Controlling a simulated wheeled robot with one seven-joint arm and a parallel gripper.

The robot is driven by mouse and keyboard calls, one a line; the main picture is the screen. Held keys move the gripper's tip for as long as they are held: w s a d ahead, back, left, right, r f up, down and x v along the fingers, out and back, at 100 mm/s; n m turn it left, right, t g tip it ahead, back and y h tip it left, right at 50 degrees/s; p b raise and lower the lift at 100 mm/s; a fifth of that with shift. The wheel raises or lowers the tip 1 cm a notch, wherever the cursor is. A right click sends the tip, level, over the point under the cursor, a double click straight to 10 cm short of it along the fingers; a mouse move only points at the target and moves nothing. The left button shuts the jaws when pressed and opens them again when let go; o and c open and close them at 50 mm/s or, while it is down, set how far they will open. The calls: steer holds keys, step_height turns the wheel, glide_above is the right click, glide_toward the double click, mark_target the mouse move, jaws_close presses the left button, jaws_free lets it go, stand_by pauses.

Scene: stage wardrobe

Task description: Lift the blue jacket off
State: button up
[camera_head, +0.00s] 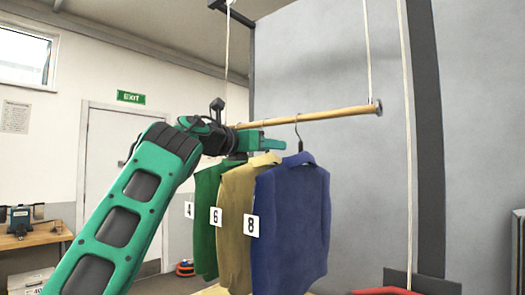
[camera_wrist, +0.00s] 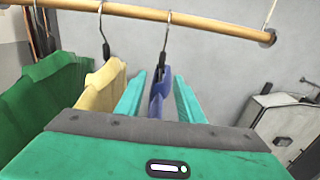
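The blue jacket (camera_head: 293,222) hangs nearest on a wooden rail (camera_head: 330,114), with a white tag 8 on its left edge. Its dark hanger hook (camera_wrist: 163,52) rises to the rail in the wrist view, where a strip of the jacket (camera_wrist: 157,106) shows. My gripper (camera_head: 276,146) is level with the jacket's collar, just left of its hanger in the head view. In the wrist view its two teal fingers (camera_wrist: 160,90) are apart, with the hanger and jacket top showing between them. Contact with them cannot be seen.
A yellow jacket (camera_head: 238,215) tagged 6 and a green jacket (camera_head: 205,220) tagged 4 hang close on the left. Ropes hold the rail. A red object (camera_head: 388,291) is at the lower right. The rail is bare right of the blue jacket.

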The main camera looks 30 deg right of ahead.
mark_target(299, 148)
steer(key=shift+x, duration=7.4)
steer(key=shift+s, duration=0.15)
jaws_close()
steer(key=shift+r, duration=0.1)
steer(key=shift+r, duration=1.45)
steer(key=shift+a, duration=0.1)
steer(key=shift+v, duration=4.35)
